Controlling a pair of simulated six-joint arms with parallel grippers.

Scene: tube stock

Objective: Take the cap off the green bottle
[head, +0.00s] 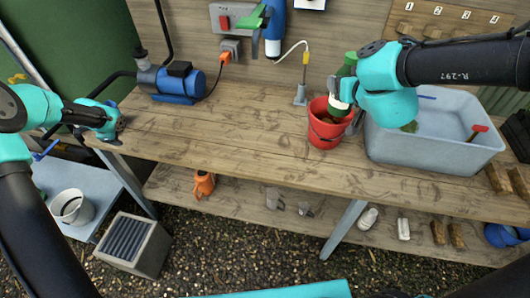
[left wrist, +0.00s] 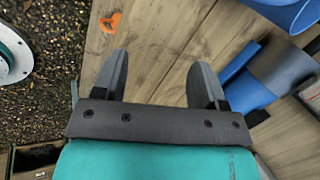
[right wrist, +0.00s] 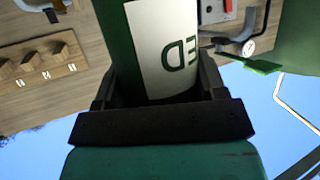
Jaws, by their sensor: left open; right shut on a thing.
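The green bottle (head: 349,65) has a white label and leans slightly above the red bucket (head: 327,130) in the head view. My right gripper (head: 341,90) is shut on its body. The right wrist view shows the green bottle (right wrist: 120,40) and its label close up between the fingers of that gripper (right wrist: 158,82). I cannot make out the cap in any view. My left gripper (head: 119,127) is open and empty at the bench's left end, far from the bottle. Its spread fingers show in the left wrist view (left wrist: 161,72) over bare wood.
A blue pump (head: 180,82) stands on the bench right of my left gripper. A grey basin (head: 430,150) is right of the bucket. A thin stand (head: 301,90) with a bent tube is behind the bucket. The bench's middle (head: 220,130) is clear.

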